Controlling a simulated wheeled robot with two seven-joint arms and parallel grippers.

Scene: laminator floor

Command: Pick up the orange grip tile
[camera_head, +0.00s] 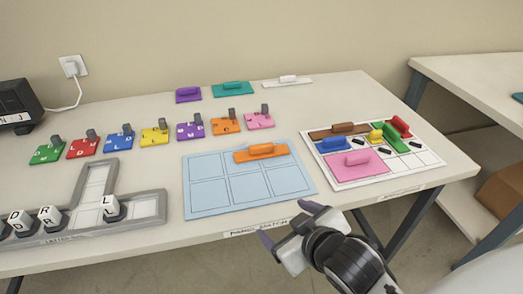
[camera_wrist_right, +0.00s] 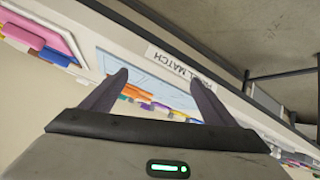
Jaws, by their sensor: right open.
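The orange grip tile (camera_head: 280,157) is a flat orange rectangle with a raised bar handle. It lies at the upper right part of a light blue gridded board (camera_head: 207,205), over its top row of cells. Orange also shows between my fingers in the right wrist view (camera_wrist_right: 133,91), probably this tile. My right gripper (camera_head: 288,224) is open and empty, by the table's front edge, below and apart from the tile in the head view. Its two dark fingers (camera_wrist_right: 158,80) are spread in the wrist view. My left gripper is not in view.
A white board (camera_head: 428,157) with coloured grip tiles, including a pink one (camera_head: 357,163), lies right of the blue board. Several coloured letter tiles (camera_head: 226,124) line up behind it. A grey tray (camera_head: 150,208) with letter blocks is at left. Another table (camera_head: 480,80) stands right.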

